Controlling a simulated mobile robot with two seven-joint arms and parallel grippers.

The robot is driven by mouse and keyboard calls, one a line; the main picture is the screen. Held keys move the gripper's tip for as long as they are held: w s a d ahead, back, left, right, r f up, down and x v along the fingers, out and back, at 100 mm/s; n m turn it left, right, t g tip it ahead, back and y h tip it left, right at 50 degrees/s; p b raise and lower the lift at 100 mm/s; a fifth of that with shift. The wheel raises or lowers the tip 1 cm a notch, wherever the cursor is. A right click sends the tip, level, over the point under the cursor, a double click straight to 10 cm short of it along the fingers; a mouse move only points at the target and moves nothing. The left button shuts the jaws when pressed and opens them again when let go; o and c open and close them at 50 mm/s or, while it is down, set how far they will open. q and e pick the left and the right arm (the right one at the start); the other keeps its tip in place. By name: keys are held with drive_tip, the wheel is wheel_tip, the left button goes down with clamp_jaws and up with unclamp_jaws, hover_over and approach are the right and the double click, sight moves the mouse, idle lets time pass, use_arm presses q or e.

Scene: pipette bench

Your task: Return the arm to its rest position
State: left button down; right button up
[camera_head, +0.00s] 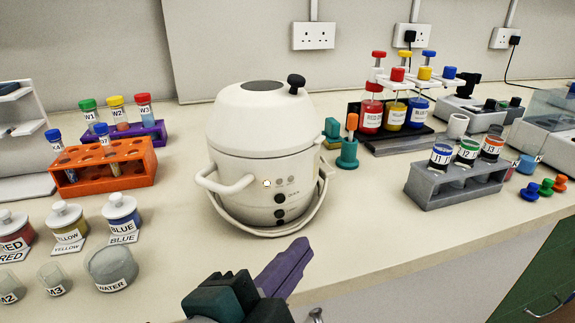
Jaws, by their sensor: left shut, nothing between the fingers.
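My left gripper (284,268) shows at the bottom middle of the head view, in front of the white centrifuge-like machine and over the front edge of the bench. Its purple fingers are shut together and hold nothing. Dark green and black parts of the gripper sit just behind the fingers. The fingers point up and to the right, apart from the machine. My right gripper is not in view.
The white round machine (262,120) stands mid-bench. An orange rack (105,168), lidded jars and cups are at left. A grey rack (455,185) with jars J1, J2 and J3 is at right. The bench front right of the machine is clear.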

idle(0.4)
use_arm(q)
drive_tip(key=a+n+y+p, duration=0.1)
drive_tip(key=a, duration=0.1)
drive_tip(key=s+a+r+n+g+y+p, duration=0.1)
drive_tip(key=a+n, duration=0.1)
drive_tip(key=a+n+y+p, duration=0.1)
drive_tip(key=shift+s+a+r+g+p, duration=0.25)
drive_tip(key=shift+s+a+g+p, duration=0.05)
drive_tip(key=shift+a+g, duration=0.1)
drive_tip(key=s+a+r+n+g+y+p, duration=0.2)
drive_tip(key=s+a+r+n+g+p, duration=0.3)
drive_tip(key=s, duration=0.4)
drive_tip(key=s+a+r+n+g+y+p, duration=0.2)
drive_tip(key=s+a+r+n+g+p, duration=0.3)
drive_tip(key=s+a, duration=0.3)
wheel_tip(320, 180, up, 34)
drive_tip(key=t+p, duration=0.1)
drive_tip(key=p, duration=3.3)
drive_tip(key=shift+d+n+t+p, duration=0.3)
drive_tip(key=shift+d+n+p, duration=0.05)
drive_tip(key=shift+n+p, duration=0.05)
drive_tip(key=shift+r, duration=0.1)
